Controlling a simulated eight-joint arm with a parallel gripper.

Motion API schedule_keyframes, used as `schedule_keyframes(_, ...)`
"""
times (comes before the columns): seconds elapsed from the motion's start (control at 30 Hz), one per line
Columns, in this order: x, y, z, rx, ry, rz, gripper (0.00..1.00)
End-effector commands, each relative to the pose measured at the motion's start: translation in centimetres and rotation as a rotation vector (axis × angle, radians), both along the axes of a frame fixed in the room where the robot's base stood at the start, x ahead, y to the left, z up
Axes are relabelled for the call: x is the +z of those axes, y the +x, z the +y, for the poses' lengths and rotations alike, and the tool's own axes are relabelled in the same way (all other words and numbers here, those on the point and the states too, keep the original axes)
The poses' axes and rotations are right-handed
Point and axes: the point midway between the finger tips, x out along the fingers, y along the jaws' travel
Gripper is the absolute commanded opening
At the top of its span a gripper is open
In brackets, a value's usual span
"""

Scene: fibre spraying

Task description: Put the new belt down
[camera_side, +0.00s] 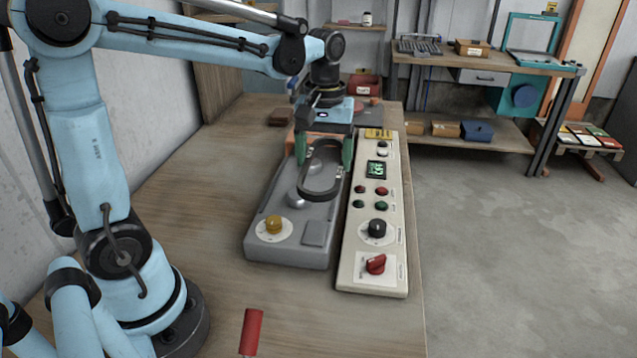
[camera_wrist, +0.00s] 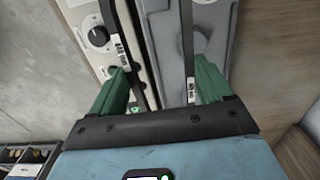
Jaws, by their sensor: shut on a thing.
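The new belt, a black loop (camera_side: 320,196) with small pale labels, hangs over the grey machine bed (camera_side: 287,249) in the side view. My gripper (camera_side: 324,156) has green fingers on both sides of the loop and is shut on it. In the wrist view the belt's two strands (camera_wrist: 187,45) run between the green fingertips (camera_wrist: 164,80). The grey bed has rounded silver pulleys (camera_side: 295,201) under the loop and a yellow knob (camera_side: 273,225). I cannot tell whether the belt touches the bed or the pulleys.
A cream control panel (camera_side: 359,225) with buttons, a lit display and a red switch stands beside the bed on the right. A red-handled tool (camera_side: 251,330) lies at the front. The wooden bench top (camera_side: 210,235) left of the bed is clear. Shelves (camera_side: 470,120) stand behind.

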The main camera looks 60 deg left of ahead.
Motion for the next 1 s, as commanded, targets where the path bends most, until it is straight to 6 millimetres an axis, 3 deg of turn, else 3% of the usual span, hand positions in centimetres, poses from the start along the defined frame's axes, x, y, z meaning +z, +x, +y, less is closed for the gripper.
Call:
schedule_keyframes(0.23,1.3,-0.7,-2.5,-0.014,0.0,0.0,0.47)
schedule_keyframes(0.37,1.5,-2.1,-4.1,-0.073,0.0,0.0,0.47)
schedule_keyframes(0.7,0.1,-10.3,-9.6,-0.403,-0.001,-0.001,0.47)
schedule_keyframes(1.0,-2.8,-16.9,-12.0,-0.676,-0.001,-0.001,0.47)
